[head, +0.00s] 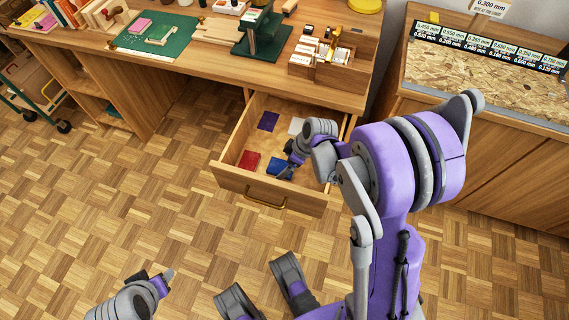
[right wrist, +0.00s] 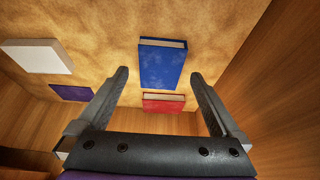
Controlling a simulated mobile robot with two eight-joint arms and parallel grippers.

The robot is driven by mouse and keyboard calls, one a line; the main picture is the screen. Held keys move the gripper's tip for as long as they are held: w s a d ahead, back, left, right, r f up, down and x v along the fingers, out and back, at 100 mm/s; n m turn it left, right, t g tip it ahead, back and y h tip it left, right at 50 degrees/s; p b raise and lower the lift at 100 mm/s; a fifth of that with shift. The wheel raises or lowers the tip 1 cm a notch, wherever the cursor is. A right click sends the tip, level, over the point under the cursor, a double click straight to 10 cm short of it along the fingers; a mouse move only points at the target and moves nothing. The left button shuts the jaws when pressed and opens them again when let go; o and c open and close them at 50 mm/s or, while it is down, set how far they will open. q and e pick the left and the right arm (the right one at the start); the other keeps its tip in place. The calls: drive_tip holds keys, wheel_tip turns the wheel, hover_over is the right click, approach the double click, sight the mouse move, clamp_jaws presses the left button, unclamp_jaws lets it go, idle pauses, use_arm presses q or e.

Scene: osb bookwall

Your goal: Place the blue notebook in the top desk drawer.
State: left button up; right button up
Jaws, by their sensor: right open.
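The desk drawer (head: 266,196) is pulled open below the desk top. The blue notebook (head: 278,165) is inside it, towards the front. In the right wrist view the blue notebook (right wrist: 162,66) shows whole, just beyond and between the fingertips. My right gripper (head: 288,171) reaches into the drawer, partly covering the notebook. Its two fingers (right wrist: 160,75) are spread, with nothing clamped between them. I cannot tell whether the notebook lies fully flat. My left gripper (head: 157,279) is low at the left over the floor, far from the drawer; its opening is unclear.
A red notebook (head: 249,161), a purple one (head: 268,121) and a white one (head: 296,126) also lie in the drawer. The desk top (head: 210,75) carries a green mat (head: 150,42), a green stand (head: 262,40) and a wooden organiser (head: 330,65). A cabinet (head: 490,150) stands at right.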

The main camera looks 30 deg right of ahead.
use_arm(q)
wheel_tip(320, 180, up, 4)
drive_tip(key=p, duration=0.2)
drive_tip(key=shift+s+f+p, duration=0.1)
drive_tip(key=shift+p, duration=0.3)
use_arm(e)
drive_tip(key=v, duration=1)
drive_tip(key=shift+r, duration=0.15)
